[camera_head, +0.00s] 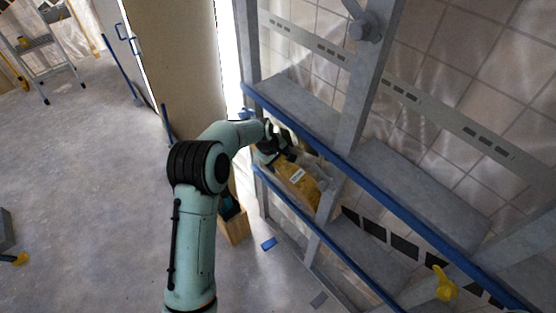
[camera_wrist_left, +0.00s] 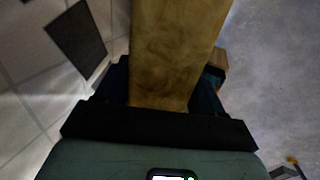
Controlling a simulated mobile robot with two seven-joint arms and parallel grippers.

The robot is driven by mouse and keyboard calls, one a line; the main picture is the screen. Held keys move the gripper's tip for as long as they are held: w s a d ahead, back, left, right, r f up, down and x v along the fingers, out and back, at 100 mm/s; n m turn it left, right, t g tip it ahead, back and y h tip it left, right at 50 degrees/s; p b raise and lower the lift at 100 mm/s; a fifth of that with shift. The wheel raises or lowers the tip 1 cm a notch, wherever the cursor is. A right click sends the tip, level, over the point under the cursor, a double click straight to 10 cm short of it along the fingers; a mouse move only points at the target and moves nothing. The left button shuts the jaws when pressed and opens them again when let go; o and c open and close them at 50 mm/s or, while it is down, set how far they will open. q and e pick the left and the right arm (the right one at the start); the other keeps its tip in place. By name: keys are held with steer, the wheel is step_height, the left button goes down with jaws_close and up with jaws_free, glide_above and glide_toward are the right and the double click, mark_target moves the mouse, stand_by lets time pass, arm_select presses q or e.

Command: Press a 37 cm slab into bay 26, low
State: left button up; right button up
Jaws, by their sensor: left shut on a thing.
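A yellow-brown slab (camera_head: 297,181) with a white label sits at the wall frame, between a blue-edged upper rail (camera_head: 330,150) and a blue-edged lower rail (camera_head: 287,200). I cannot tell how deep it sits in the bay. My left gripper (camera_head: 276,148) is shut on the slab's upper left end. In the left wrist view the slab (camera_wrist_left: 178,45) runs away from me between the dark jaws of the left gripper (camera_wrist_left: 165,95). The jaws hide its near end. My right gripper is in neither view. No bay number is readable.
A grey upright (camera_head: 362,95) stands to the right of the slab. A yellow clamp-like piece (camera_head: 445,285) is on the lower right rail. A wooden box (camera_head: 235,228) stands on the floor behind my left arm. The floor at left is largely clear, with a stepladder (camera_head: 40,62) far back.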

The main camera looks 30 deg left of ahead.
arm_select(q)
steer(key=shift+w, duration=0.1)
steer(key=o, duration=1.7)
steer(key=shift+c, duration=0.2)
steer(key=shift+f, duration=0.1)
